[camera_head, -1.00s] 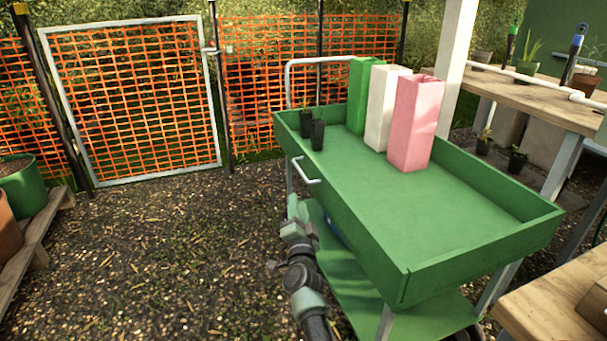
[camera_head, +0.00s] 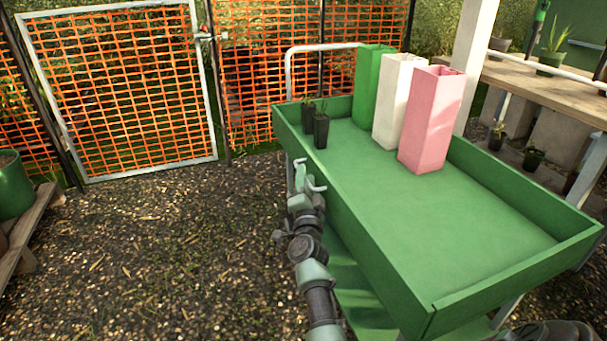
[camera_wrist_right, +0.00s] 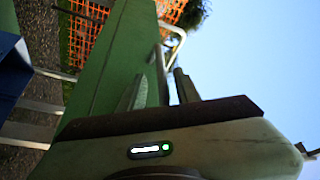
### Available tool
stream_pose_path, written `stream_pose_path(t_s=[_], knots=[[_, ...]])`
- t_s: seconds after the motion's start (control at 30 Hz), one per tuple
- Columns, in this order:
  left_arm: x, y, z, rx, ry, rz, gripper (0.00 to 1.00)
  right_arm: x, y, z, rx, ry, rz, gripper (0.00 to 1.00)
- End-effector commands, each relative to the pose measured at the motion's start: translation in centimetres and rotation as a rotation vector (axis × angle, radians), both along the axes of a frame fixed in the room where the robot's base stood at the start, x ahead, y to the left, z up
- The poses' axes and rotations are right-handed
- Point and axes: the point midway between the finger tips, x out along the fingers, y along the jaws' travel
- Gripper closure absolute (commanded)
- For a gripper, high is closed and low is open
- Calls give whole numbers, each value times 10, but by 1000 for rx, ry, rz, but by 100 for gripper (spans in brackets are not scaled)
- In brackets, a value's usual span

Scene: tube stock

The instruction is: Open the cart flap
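The green cart (camera_head: 440,300) stands at the right in the head view. Its long near side is the flap (camera_head: 357,232), which stands upright and shut, with a pale bar handle (camera_head: 316,184) near its far end. My right gripper (camera_head: 303,174) is at this handle. In the right wrist view its two fingers (camera_wrist_right: 160,90) are apart, with the pale handle (camera_wrist_right: 161,68) showing between them and the green flap (camera_wrist_right: 108,75) at left. Whether the fingers touch the handle cannot be told. My left gripper is out of view.
Green, white and pink tall boxes (camera_head: 430,125) and two small black plant pots (camera_head: 320,130) stand on the cart's top. A wooden bench (camera_head: 540,95) is behind at right. An orange mesh gate (camera_head: 120,90) is at the back left.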

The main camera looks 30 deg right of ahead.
Motion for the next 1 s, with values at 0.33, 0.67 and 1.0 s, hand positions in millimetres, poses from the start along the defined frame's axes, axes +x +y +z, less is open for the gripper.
stream_pose_path(t_s=[0.33, 0.67, 1.0], knots=[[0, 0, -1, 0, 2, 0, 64, 0, 0, 0, 0, 0, 0, 100], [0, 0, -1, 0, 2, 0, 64, 0, 0, 0, 0, 1, 1, 100], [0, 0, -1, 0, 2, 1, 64, 0, 0, 0, 0, 1, 1, 100]])
